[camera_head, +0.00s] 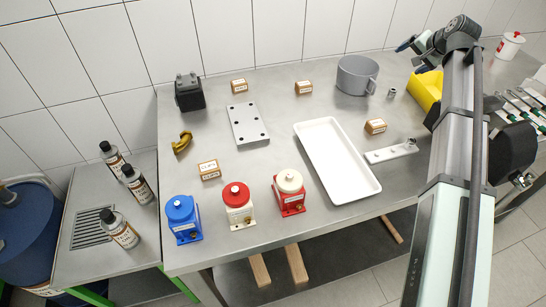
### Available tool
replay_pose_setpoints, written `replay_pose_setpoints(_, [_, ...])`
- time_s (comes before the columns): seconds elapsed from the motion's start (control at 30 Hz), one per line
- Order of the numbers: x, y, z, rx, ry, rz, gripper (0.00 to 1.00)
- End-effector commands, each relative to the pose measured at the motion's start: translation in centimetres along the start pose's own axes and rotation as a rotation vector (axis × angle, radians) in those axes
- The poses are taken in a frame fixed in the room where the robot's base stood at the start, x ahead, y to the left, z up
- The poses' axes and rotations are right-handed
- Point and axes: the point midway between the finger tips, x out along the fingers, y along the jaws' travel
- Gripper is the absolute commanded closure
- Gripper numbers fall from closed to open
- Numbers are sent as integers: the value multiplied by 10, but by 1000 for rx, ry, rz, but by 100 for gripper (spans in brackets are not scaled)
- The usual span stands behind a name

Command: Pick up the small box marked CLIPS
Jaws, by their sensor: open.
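Several small brown boxes with white labels stand on the steel table. The label of the front-left box (209,170) seems to read CLIPS, but the print is too small to be sure. Other small labelled boxes are a back-left box (239,86), a back-middle box (303,88) and a right-hand box (375,126). My gripper (411,54) is at the upper right, above the table's back right part, far from the front-left box. It is open and appears empty; its fingers are small and partly hidden.
A white tray (368,185) lies mid-table. Blue (182,220), red-topped (238,205) and red (289,193) pumps line the front edge. A drilled plate (248,124), a brass elbow (182,143), a black block (189,92) and a grey pot (356,75) stand behind.

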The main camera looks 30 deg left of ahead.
Motion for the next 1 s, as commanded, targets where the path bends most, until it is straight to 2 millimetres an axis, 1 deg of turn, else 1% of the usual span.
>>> replay_pose_setpoints(0.03, [4, -21, 20, -32, -31, 1, 12])
replay_pose_setpoints(0.07, [7, -30, 31, -50, -48, 4, 12])
replay_pose_setpoints(0.1, [9, -44, 45, -74, -72, 7, 12])
replay_pose_setpoints(0.17, [12, -64, 67, -109, -107, 13, 12])
replay_pose_setpoints(0.2, [14, -76, 82, -134, -130, 17, 12])
replay_pose_setpoints(0.27, [16, -94, 104, -170, -163, 23, 12])
replay_pose_setpoints(0.3, [17, -106, 119, -194, -187, 27, 12])
replay_pose_setpoints(0.37, [18, -123, 142, -231, -219, 35, 12])
replay_pose_setpoints(0.4, [18, -133, 157, -255, -240, 39, 12])
replay_pose_setpoints(0.57, [14, -172, 218, -353, -323, 61, 12])
replay_pose_setpoints(0.7, [6, -202, 272, -439, -390, 82, 12])
replay_pose_setpoints(0.87, [-6, -230, 333, -538, -463, 109, 12])
replay_pose_setpoints(0.9, [-10, -236, 348, -564, -480, 116, 12])
replay_pose_setpoints(0.97, [-17, -245, 370, -601, -505, 126, 12])
replay_pose_setpoints(1.0, [-22, -250, 385, -627, -521, 134, 12])
